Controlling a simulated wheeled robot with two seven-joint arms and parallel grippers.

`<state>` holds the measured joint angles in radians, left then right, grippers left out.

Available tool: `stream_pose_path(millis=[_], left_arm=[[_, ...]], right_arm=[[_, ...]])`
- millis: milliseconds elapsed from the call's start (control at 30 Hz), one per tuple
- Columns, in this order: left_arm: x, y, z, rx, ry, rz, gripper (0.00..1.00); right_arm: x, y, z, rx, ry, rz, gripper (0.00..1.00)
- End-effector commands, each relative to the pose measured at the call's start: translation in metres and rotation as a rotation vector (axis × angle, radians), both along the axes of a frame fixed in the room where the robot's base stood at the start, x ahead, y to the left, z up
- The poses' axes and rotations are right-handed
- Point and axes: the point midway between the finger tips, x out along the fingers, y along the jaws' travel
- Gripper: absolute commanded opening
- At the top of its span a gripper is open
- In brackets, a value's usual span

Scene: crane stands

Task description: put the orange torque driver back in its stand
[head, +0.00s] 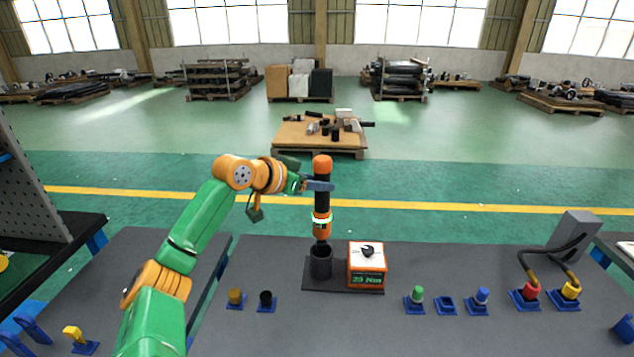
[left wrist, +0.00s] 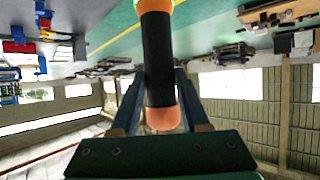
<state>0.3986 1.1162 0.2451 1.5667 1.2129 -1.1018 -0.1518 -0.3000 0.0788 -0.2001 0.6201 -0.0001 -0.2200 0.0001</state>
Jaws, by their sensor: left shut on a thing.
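The torque driver (head: 322,200) is black with an orange cap and an orange lower part with a white band. It is held upright above the stand's dark cup (head: 321,262). Its lower tip is at or just above the cup's mouth; I cannot tell whether it has entered. My left gripper (head: 321,185) is shut on its black upper part, and the left wrist view shows the driver (left wrist: 158,60) between the two fingers (left wrist: 160,105). The stand has a dark base plate (head: 318,286) and an orange box (head: 367,266) reading "25 Nm". My right gripper is not in view.
On the grey bench (head: 300,325), small knobs in blue holders stand left of the stand, including a brown one (head: 236,297). Green (head: 417,297) and blue (head: 482,297) ones stand right. Red (head: 530,291) and yellow (head: 571,290) connectors with cables are far right.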

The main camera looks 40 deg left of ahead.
Motion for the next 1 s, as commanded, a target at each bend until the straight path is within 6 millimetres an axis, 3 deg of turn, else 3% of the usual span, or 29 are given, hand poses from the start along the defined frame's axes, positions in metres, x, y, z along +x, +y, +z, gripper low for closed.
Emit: stream_pose_path(millis=[1000], left_arm=[[0.0,0.0,-0.035,0.001,-0.006,0.0,0.0]], right_arm=[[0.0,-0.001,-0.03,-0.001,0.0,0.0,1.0]])
